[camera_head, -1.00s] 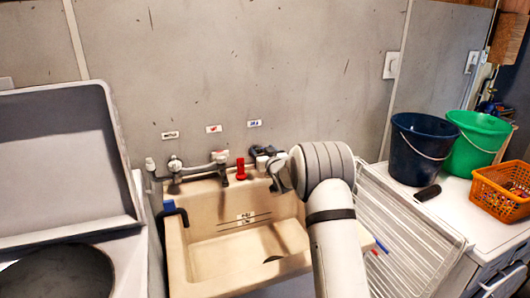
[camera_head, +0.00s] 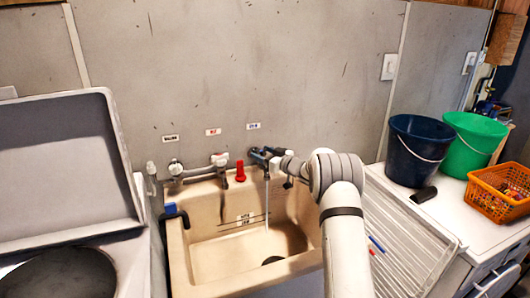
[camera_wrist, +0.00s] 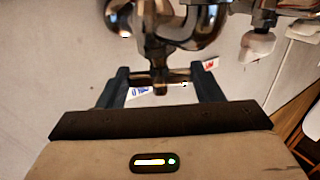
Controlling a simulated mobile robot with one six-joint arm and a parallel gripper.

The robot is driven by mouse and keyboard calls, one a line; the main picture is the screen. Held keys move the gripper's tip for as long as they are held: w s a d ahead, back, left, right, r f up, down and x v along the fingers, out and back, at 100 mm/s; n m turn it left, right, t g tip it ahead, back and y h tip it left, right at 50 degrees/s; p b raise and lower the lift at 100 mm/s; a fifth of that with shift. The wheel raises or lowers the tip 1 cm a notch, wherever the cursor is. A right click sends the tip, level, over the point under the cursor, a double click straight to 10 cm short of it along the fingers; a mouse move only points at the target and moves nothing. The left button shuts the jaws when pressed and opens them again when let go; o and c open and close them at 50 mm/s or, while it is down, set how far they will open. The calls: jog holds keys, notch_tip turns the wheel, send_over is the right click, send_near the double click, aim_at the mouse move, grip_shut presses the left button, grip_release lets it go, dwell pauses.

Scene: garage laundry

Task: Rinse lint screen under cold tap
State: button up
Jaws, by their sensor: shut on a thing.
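My gripper (camera_head: 263,155) is at the right-hand tap, below the blue-lettered wall label (camera_head: 254,126). In the wrist view my gripper (camera_wrist: 158,80) has its dark fingers on either side of the tap handle (camera_wrist: 160,80), shut on it. A thin stream of water (camera_head: 267,205) falls from this tap into the beige sink (camera_head: 200,255), near the dark drain. I cannot make out a lint screen in either view.
A dark hose (camera_head: 175,216) hooks over the sink's left rim. An open-lidded washer (camera_head: 55,150) stands left. On the right are a white ribbed drainer (camera_head: 405,235), a navy bucket (camera_head: 415,150), a green bucket (camera_head: 475,145) and an orange basket (camera_head: 500,195).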

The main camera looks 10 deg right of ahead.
jog(key=shift+d+r, duration=0.1)
jog(key=shift+r, duration=0.05)
jog(key=o, duration=1)
jog(key=b+v, duration=0.1)
jog(key=v, duration=0.6)
jog(key=shift+s+d, duration=0.25)
jog(key=shift+s, duration=0.05)
